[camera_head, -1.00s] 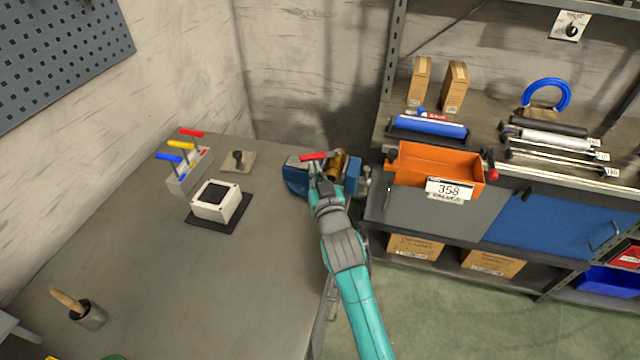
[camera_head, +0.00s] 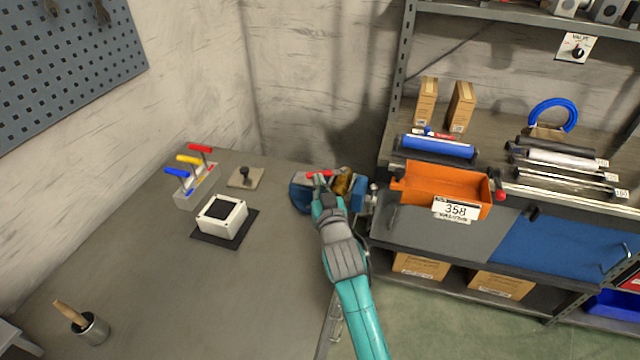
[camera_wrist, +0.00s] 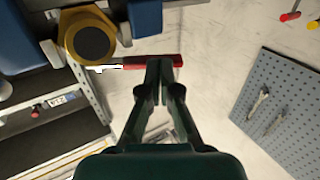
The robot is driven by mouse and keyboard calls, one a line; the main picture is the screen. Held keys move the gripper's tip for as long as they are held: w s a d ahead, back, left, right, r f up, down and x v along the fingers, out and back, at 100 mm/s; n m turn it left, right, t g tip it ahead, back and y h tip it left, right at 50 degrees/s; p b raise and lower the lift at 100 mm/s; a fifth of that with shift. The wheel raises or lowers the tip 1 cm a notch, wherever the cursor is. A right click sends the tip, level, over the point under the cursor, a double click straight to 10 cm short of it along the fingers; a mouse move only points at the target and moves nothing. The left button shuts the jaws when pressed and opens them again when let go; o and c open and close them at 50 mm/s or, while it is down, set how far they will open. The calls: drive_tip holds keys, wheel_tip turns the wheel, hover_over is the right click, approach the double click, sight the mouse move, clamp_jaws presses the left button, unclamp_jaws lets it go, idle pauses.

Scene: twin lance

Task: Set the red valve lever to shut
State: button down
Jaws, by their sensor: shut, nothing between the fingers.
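The red valve lever (camera_head: 319,174) is on a brass valve (camera_head: 343,181) clamped in a blue vise (camera_head: 301,196) at the bench's right end. In the wrist view the lever (camera_wrist: 150,61) runs sideways, its free end to the right and the yellow valve body (camera_wrist: 88,38) to the left. My gripper (camera_head: 320,184) is shut and empty at the lever. In the wrist view its fingertips (camera_wrist: 160,66) overlap the red grip near its free end. I cannot tell whether they touch it. My gripper hides part of the vise in the head view.
A block (camera_head: 196,187) with red, yellow and blue levers stands at the back left of the bench. A white box (camera_head: 222,216) on a black mat and a joystick plate (camera_head: 245,178) are nearby. An orange bin (camera_head: 412,190) stands right of the vise. The front bench is mostly clear.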

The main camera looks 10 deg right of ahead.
drive_tip(key=shift+w+a, duration=0.1)
drive_tip(key=shift+w, duration=0.1)
drive_tip(key=shift+w+a, duration=0.25)
drive_tip(key=shift+w, duration=0.5)
drive_tip(key=shift+w+a, duration=0.2)
drive_tip(key=shift+w, duration=0.65)
